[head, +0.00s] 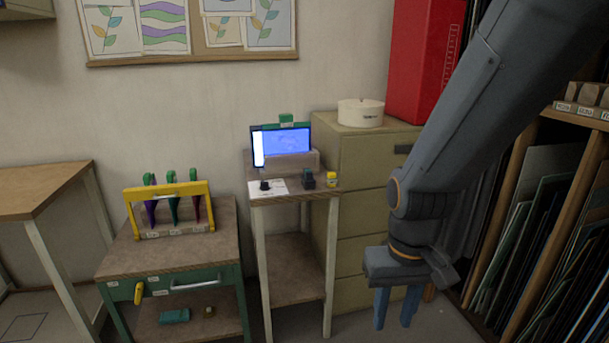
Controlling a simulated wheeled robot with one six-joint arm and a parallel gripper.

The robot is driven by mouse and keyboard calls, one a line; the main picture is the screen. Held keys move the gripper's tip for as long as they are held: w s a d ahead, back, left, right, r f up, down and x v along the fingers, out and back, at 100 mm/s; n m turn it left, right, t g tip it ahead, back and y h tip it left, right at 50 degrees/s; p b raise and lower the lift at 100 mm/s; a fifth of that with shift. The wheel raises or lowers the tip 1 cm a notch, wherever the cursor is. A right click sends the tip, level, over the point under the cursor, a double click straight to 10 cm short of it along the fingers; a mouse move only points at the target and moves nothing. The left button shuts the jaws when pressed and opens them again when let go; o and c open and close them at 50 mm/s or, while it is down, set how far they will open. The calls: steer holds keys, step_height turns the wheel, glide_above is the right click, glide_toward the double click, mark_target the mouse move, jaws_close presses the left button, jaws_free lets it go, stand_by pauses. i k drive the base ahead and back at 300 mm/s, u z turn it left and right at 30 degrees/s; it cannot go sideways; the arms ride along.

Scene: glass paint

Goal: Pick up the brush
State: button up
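A yellow rack (168,189) on the low wheeled-bench-like table at the left holds several upright tapered tools with green tops: a purple one (151,213), a dark green one (173,209) and a dark red one (196,207). They may be brushes, but they are too small to tell for certain, and I cannot pick out one brush clearly. My gripper (396,308) hangs at the right, in front of the cabinet, pointing down. Its two blue fingers are apart with nothing seen between them. It is well to the right of the rack.
A narrow stand (296,200) holds a blue screen (286,141), white paper and small jars. A beige cabinet (358,165) carries a white round tin (361,113). Glass sheets (545,220) fill a rack at right. A yellow-handled item (138,293) hangs on the low table's front.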

mark_target(307, 181)
steer(key=u, duration=0.3)
steer(key=i, duration=1.75)
steer(key=u, duration=0.55)
steer(key=k, duration=0.7)
steer(key=z, duration=0.5)
steer(key=i, duration=0.5)
